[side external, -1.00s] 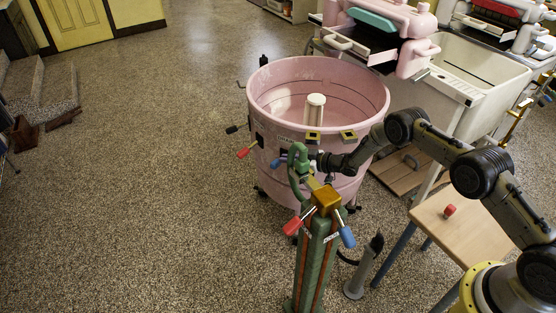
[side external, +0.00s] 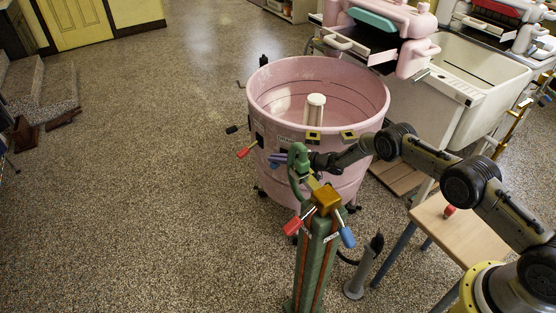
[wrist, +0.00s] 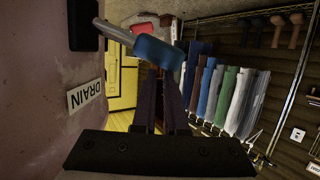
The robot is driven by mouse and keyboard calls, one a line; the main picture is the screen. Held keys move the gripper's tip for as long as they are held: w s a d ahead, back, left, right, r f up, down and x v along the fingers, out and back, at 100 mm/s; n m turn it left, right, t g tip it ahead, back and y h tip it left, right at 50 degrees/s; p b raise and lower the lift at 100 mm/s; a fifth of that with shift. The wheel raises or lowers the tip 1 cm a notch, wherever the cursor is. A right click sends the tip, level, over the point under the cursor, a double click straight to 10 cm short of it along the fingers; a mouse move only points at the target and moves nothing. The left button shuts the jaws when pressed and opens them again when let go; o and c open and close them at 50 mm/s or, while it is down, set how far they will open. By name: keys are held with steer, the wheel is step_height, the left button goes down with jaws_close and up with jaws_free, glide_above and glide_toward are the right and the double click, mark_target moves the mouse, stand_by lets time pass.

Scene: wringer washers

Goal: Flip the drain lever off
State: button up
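The drain lever has a grey shaft and a blue handle (wrist: 158,52) and shows close up in the wrist view. It sticks out from the pink washer tub (wrist: 45,125) beside the white DRAIN label (wrist: 86,96). In the side view, the blue handle (side external: 276,159) is on the tub's near side, left of the green pipe. My gripper (wrist: 160,80) has its dark fingers close together and looks shut, with the tips right at the handle. I cannot tell whether they touch it. In the side view the green pipe hides the fingertips.
A green post (side external: 318,262) with red and blue levers stands in front of the tub. Another red-handled lever (side external: 245,152) is on the tub's left. A wooden table (side external: 460,232) with a small red object is at right.

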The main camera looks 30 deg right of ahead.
mark_target(277, 167)
steer(key=shift+f, duration=2.15)
steer(key=shift+r, duration=0.85)
steer(key=v, duration=0.7)
